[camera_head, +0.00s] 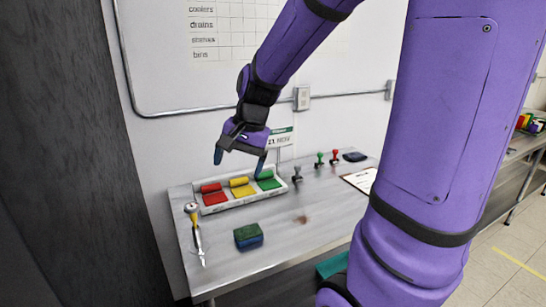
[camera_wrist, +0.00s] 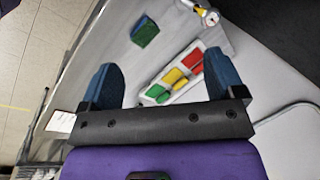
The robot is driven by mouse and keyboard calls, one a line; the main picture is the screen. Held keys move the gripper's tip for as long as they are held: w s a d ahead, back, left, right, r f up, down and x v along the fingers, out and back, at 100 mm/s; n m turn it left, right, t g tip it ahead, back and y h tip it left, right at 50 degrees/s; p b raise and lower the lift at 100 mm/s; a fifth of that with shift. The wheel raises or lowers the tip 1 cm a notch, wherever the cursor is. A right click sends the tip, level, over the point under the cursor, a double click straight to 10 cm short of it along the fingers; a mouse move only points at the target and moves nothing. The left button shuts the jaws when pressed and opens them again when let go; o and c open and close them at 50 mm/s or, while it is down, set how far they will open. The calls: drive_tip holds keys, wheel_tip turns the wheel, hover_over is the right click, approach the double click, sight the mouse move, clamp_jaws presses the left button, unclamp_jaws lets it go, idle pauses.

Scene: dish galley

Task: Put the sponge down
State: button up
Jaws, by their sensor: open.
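The sponge (camera_head: 248,236), green on top and blue below, lies on the front part of the grey metal table (camera_head: 290,232). It also shows in the wrist view (camera_wrist: 145,31), beyond the fingertips and apart from them. My gripper (camera_head: 240,160) is open and empty, with its blue fingers spread. It hangs above the back of the table, over the white tray, and is away from the sponge. In the wrist view the gripper (camera_wrist: 162,85) has nothing between its fingers.
A white tray (camera_head: 222,205) with red, yellow and green compartments stands near the wall. A thermometer-like probe (camera_head: 197,235) lies left of the sponge. Several stamps (camera_head: 319,160), a dark pad (camera_head: 354,156) and a clipboard (camera_head: 360,180) are at the right.

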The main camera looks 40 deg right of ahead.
drive_tip(key=s+a+r+n+t+h, duration=0.1)
drive_tip(key=s+r+n, duration=0.3)
drive_tip(key=s, duration=0.4)
drive_tip(key=s+a+r+n+t+h, duration=0.1)
drive_tip(key=s+a+r+n, duration=0.2)
drive_tip(key=s, duration=0.5)
drive_tip(key=r+n, duration=0.1)
drive_tip(key=n, duration=0.1)
drive_tip(key=shift+s+a+n+t, duration=0.25)
drive_tip(key=shift+n+t, duration=0.15)
drive_tip(key=shift+r, duration=0.1)
